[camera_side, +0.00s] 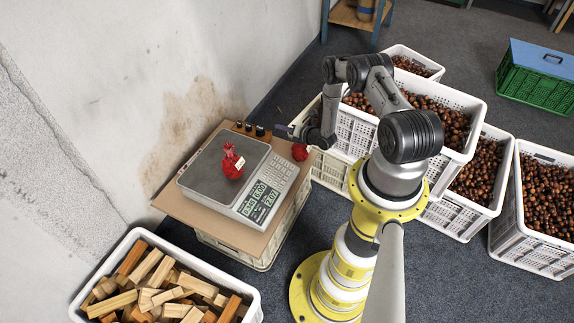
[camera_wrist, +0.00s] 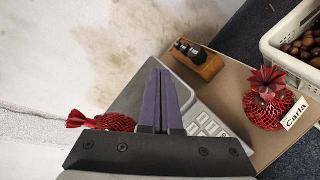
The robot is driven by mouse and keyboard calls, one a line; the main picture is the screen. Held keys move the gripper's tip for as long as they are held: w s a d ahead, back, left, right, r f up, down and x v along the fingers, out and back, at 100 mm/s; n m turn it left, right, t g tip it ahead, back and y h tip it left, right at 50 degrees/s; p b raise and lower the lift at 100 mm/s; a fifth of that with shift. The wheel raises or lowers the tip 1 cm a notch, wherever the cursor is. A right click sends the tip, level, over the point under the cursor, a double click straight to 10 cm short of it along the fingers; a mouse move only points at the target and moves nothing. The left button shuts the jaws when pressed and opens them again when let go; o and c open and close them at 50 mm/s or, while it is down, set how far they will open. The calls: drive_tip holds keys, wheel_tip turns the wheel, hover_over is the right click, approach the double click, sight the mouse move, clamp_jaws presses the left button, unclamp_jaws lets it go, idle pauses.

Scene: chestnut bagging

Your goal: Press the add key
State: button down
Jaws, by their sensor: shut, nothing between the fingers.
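The scale (camera_side: 206,178) stands on a cardboard-topped crate, with a grey pan, a lit display (camera_side: 259,202) and a keypad (camera_side: 276,178). The keypad shows partly beside my fingers in the wrist view (camera_wrist: 207,124). The add key cannot be told apart from the others. A red net bag (camera_side: 232,163) with a tag rests on the pan; it also shows in the wrist view (camera_wrist: 110,122). My gripper (camera_side: 279,129), with purple fingers (camera_wrist: 158,78), is shut and empty. It is beyond the scale's back right corner in the side view, seemingly above the board.
A second red net bag (camera_wrist: 268,102), tagged "Carla", sits on the board (camera_wrist: 236,78) right of the scale. Crates of chestnuts (camera_side: 440,122) stand right; a crate of wood blocks (camera_side: 160,285) stands front left.

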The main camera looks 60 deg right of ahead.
drive_tip(key=m+g, duration=0.1)
drive_tip(key=m, duration=0.1)
hover_over(287, 165)
drive_tip(key=s, duration=0.4)
wheel_tip(287, 165, down, 7)
drive_tip(key=shift+s+a+f, duration=0.25)
drive_tip(key=shift+s+f, duration=0.05)
drive_tip(key=shift+s, duration=0.15)
drive_tip(key=shift+w+f, duration=0.45)
drive_tip(key=shift+f, duration=0.95)
drive_tip(key=shift+w+f, duration=0.5)
drive_tip(key=shift+f, duration=0.85)
drive_tip(key=shift+w+f, duration=0.45)
drive_tip(key=shift+f, duration=0.95)
drive_tip(key=shift+f, duration=0.15)
drive_tip(key=shift+w+f, duration=0.15)
drive_tip(key=shift+f, duration=0.15)
